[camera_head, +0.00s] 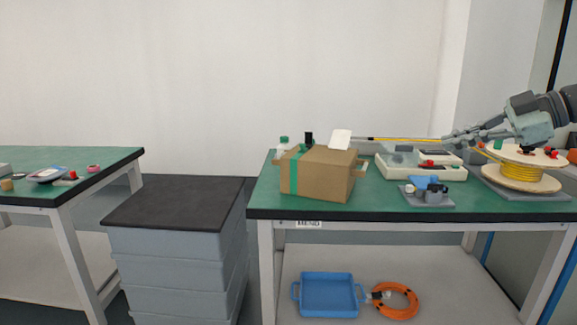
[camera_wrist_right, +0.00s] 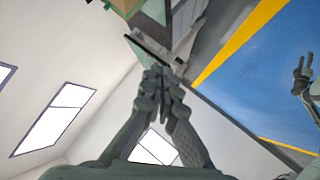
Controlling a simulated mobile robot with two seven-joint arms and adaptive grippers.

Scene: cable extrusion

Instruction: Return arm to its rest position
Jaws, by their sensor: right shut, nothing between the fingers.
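My right arm comes in from the right in the head view. My right gripper (camera_head: 449,141) is over the right-hand table, above the back of the beige cable device (camera_head: 390,170) and left of the spool of yellow cable (camera_head: 520,177). In the wrist view the fingers of my right gripper (camera_wrist_right: 163,73) meet at the tips, with nothing between them. A yellow cable (camera_head: 400,138) runs level from near the fingers to the left; I cannot tell whether it touches them. What seems to be my left gripper (camera_wrist_right: 303,82) shows at the right edge of the wrist view, partly cut off.
A cardboard box (camera_head: 325,176) with green tape stands at the green table's left. A small grey fixture (camera_head: 432,196) sits near the front edge. Stacked grey crates (camera_head: 175,255) stand between the tables. A blue tray (camera_head: 329,295) and orange coil (camera_head: 398,301) lie on the lower shelf.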

